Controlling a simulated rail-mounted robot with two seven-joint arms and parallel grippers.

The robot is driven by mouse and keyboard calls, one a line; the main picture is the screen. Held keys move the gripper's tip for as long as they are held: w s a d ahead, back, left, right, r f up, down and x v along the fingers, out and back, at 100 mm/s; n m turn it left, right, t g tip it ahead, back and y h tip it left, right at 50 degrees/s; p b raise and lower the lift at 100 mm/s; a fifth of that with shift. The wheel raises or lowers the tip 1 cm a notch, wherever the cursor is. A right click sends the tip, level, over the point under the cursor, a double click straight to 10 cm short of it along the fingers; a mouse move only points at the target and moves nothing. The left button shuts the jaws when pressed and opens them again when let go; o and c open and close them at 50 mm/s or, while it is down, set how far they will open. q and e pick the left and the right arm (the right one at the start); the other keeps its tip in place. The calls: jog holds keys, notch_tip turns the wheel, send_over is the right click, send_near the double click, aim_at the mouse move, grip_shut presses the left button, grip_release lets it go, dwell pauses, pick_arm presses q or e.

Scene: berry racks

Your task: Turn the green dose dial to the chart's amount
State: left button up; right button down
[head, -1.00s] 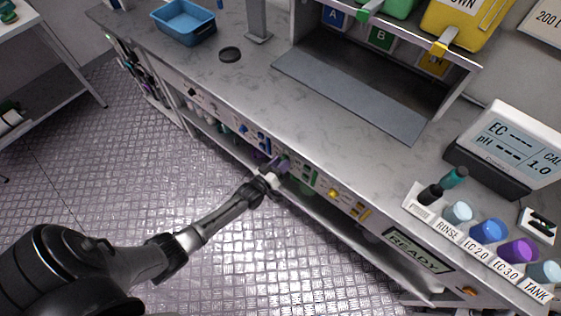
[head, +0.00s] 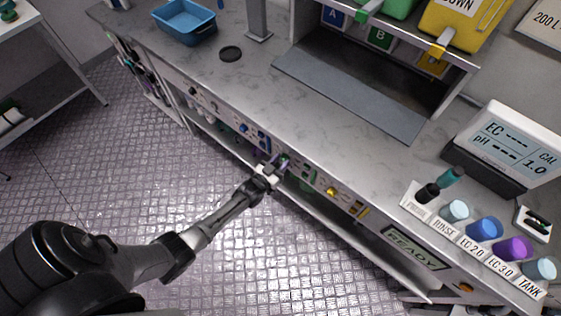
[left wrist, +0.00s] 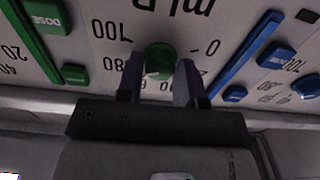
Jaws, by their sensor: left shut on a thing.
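The green dose dial (left wrist: 159,60) is a round knob on the front panel, with numbers such as 0, 80 and 100 around it in the left wrist view. My left gripper (left wrist: 158,75) is shut on the dial, one finger on each side. In the head view the left gripper (head: 271,170) reaches the bench's front panel, and the dial (head: 284,159) shows only in small part there. The dial's pointer and part of the scale are hidden by the fingers. The chart's amount cannot be read in these views. My right gripper is not in view.
A green strip with a DOSE button (left wrist: 46,15) is left of the dial, and a blue strip (left wrist: 245,52) with blue buttons is right of it. A READY display (head: 414,248) is further right on the bench front. Labelled cups (head: 484,229) stand on the bench top.

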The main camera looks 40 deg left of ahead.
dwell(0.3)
pick_arm(q)
jog(key=o, duration=0.9)
jog(key=shift+s+d+p, duration=0.2)
jog(key=shift+s+p, duration=0.8)
jog(key=shift+s, duration=5.9)
